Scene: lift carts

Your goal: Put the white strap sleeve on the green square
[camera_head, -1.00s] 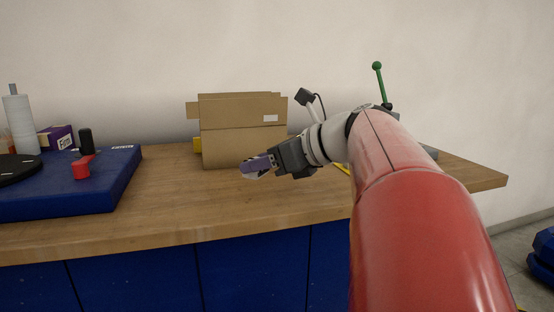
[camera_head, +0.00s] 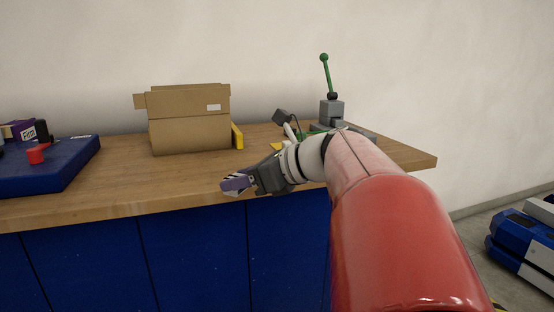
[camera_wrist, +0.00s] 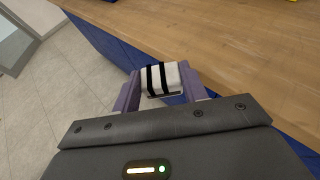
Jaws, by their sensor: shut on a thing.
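The white strap sleeve (camera_wrist: 162,79), white with black bands, sits between the purple fingers of my gripper (camera_wrist: 160,84) in the wrist view. In the head view my gripper (camera_head: 238,184) is shut on it, in front of the workbench's front edge, and the sleeve is mostly hidden by the fingers. A thin bit of green (camera_head: 307,134) shows on the bench behind my wrist. I cannot tell whether it is the green square, since my arm covers much of that area.
A cardboard box (camera_head: 190,133) stands on the wooden workbench (camera_head: 120,180), with a yellow item (camera_head: 237,136) beside it. A grey device (camera_head: 332,111) with a green-knobbed lever stands at the back right. A blue pad (camera_head: 45,172) lies left. Blue equipment (camera_head: 520,238) stands on the floor at right.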

